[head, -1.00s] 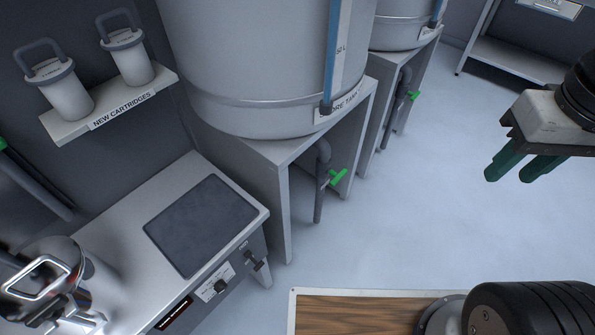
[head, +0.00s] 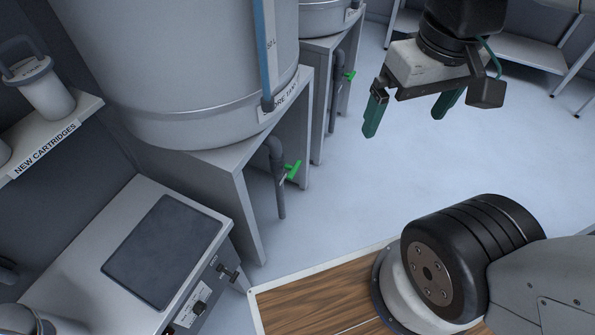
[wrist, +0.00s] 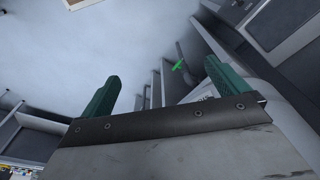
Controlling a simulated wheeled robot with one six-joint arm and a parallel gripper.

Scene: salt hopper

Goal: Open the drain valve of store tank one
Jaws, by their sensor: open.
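Store tank one (head: 185,75) is a large grey cylinder on a grey stand (head: 240,205) in the head view; part of its label is cut off by the tank's edge. Its drain pipe (head: 278,185) bends down in front of the stand and carries a green valve handle (head: 292,171). A green handle on a pipe also shows in the wrist view (wrist: 177,66), beyond my fingers; I cannot tell for certain which tank it belongs to. My gripper (head: 408,118) is open and empty, its green fingers apart, in the air right of and above the valve, touching nothing.
A second tank (head: 325,18) behind has its own green handle (head: 349,76). A bench with a dark panel (head: 160,250) and knobs stands at the lower left, below a shelf (head: 55,135) of new cartridges. The pale floor (head: 400,170) between is clear.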

